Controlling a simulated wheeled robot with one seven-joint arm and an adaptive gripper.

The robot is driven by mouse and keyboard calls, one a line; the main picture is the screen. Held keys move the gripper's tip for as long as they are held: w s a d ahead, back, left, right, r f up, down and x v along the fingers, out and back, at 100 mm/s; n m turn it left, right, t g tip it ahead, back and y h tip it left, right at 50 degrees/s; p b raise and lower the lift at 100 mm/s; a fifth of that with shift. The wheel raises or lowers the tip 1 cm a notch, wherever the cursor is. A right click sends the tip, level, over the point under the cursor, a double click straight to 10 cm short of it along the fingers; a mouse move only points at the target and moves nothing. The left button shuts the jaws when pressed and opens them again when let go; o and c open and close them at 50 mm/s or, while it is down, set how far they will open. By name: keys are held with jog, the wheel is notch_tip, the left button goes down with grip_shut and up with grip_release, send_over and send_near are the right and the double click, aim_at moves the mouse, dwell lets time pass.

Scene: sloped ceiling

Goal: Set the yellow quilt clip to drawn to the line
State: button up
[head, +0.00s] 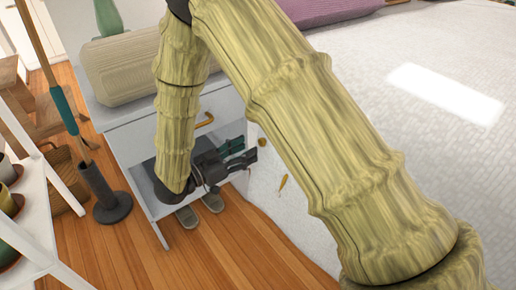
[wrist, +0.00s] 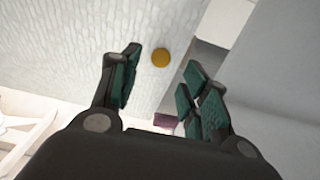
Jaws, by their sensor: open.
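My gripper (head: 240,152) is open beside the hanging side of the white quilt (head: 420,45) in the head view. A small round orange-yellow piece (head: 262,142) sits on the quilt's side just beyond the fingertips. In the wrist view the round piece (wrist: 160,57) shows between and ahead of the two spread fingers, with nothing gripped. A thin, elongated yellow piece (head: 283,183) lies lower on the quilt's side. I cannot tell which of the two is the clip, and I make out no line.
A white bedside cabinet (head: 132,140) with a brass handle (head: 205,120) stands close to my gripper. Slippers (head: 212,201) lie below it. A dark stand (head: 107,200) and a white shelf (head: 50,215) are at left.

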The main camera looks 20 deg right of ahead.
aim_at(260, 144)
jog(key=b+x, duration=0.1)
jog(key=x, duration=0.3)
jog(key=shift+f+b, duration=0.2)
jog(key=shift+b, duration=0.2)
jog(key=shift+b+x, duration=0.3)
jog(key=shift+x, duration=0.55)
jog(key=shift+r, duration=0.2)
jog(key=shift+s, duration=0.1)
grip_shut()
